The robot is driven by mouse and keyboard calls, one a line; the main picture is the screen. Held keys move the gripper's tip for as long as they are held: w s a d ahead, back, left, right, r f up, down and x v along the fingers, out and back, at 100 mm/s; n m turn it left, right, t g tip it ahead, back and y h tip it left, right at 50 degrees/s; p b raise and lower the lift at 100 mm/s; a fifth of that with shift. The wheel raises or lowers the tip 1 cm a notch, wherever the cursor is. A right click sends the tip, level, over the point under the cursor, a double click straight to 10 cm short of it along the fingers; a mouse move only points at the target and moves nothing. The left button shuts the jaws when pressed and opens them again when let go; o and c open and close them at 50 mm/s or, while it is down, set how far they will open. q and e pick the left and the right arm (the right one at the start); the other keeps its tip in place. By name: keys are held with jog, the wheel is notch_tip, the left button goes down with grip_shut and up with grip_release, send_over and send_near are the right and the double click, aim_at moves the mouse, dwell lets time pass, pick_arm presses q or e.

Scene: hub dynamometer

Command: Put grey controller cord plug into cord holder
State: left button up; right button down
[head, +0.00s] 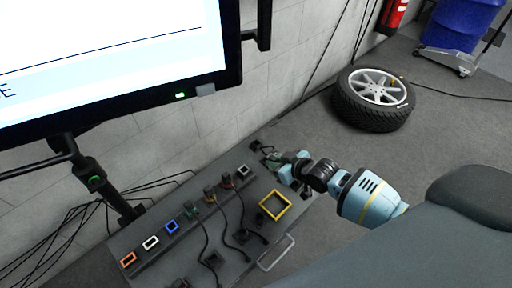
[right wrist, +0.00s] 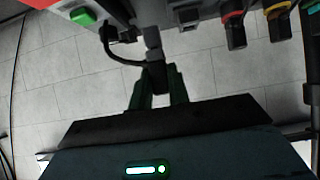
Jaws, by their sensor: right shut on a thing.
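My right gripper (head: 281,160) is at the far right corner of the grey console in the head view. Its dark fingers (right wrist: 157,88) are shut on a grey plug (right wrist: 152,42) in the right wrist view. A black cord shows close to the left of the plug there. A grey-rimmed holder (head: 243,171) stands at the right end of the row of coloured holders, a little left of my right gripper. It appears empty. A grey block (right wrist: 187,16) beside the plug in the right wrist view may be this holder. My left gripper is not in view.
The console (head: 150,277) also carries orange (head: 128,259), white (head: 150,242) and blue (head: 171,226) framed holders, several corded plugs and a yellow square frame (head: 263,205). A large monitor (head: 100,60) overhangs at the left. A wheel (head: 374,98) lies on the floor.

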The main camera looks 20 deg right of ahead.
jog(key=d+b, duration=0.1)
jog(key=d, duration=0.1)
jog(key=w+d+b, duration=0.1)
jog(key=d+b, duration=0.1)
jog(key=w+d+b, duration=0.1)
jog(key=d+b, duration=0.1)
jog(key=d, duration=0.1)
jog(key=shift+w+f, duration=0.1)
jog(key=shift+w, duration=0.15)
jog(key=shift+d, duration=0.1)
dwell(0.7)
jog(key=shift+w, duration=0.15)
